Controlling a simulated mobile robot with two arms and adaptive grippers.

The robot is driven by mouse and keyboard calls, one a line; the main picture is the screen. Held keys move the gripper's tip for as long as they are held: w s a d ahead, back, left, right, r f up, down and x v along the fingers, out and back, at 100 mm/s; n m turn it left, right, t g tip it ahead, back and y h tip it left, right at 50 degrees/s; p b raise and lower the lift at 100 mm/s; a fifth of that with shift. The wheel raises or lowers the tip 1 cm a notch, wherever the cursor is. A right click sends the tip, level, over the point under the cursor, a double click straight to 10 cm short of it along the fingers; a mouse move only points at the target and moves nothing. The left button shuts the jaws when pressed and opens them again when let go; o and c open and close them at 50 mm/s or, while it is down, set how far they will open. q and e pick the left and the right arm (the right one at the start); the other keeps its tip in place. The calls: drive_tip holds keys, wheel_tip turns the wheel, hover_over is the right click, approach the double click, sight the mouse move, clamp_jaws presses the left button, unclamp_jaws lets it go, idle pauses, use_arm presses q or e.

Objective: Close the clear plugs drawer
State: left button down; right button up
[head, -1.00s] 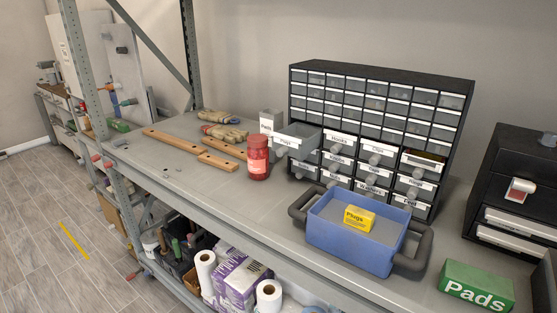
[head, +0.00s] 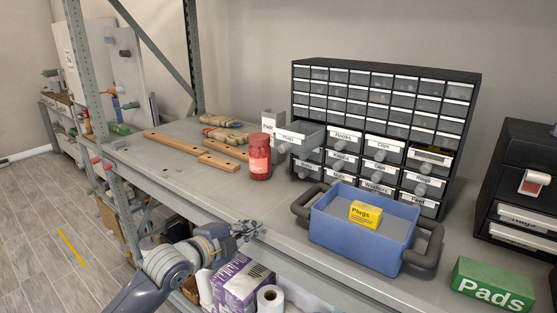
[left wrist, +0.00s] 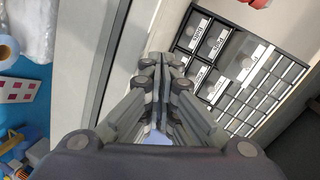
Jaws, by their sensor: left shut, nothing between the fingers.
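The clear plugs drawer (head: 301,131) is pulled out of the black drawer cabinet (head: 385,72), at the left end of its row of larger drawers. Its white front label and knob face the shelf's front edge. In the left wrist view the pulled-out drawer (left wrist: 243,58) shows to the right of the fingers. My left gripper (head: 257,228) is shut and empty, near the front edge of the shelf, in front of and below the drawer and apart from it. Its closed fingers (left wrist: 160,62) fill the middle of the wrist view. My right gripper is not in view.
A red-lidded jar (head: 259,158) stands just left of the drawer. A blue tote (head: 350,240) holding a yellow Plugs box (head: 365,214) sits in front of the cabinet. Wooden strips (head: 180,143) and gloves lie left. A green Pads box (head: 492,287) is at right.

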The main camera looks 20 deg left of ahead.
use_arm(q)
wheel_tip(320, 180, up, 12)
drive_tip(key=w+a+m+t+h, duration=0.1)
drive_tip(key=w+a+m+t, duration=0.1)
drive_tip(key=w+m+t, duration=0.15)
drive_tip(key=p, duration=0.4)
approach(298, 138)
drive_tip(key=w+a+f, duration=0.1)
drive_tip(key=w+f, duration=0.2)
drive_tip(key=w, duration=0.1)
drive_tip(key=shift+m+g, duration=0.35)
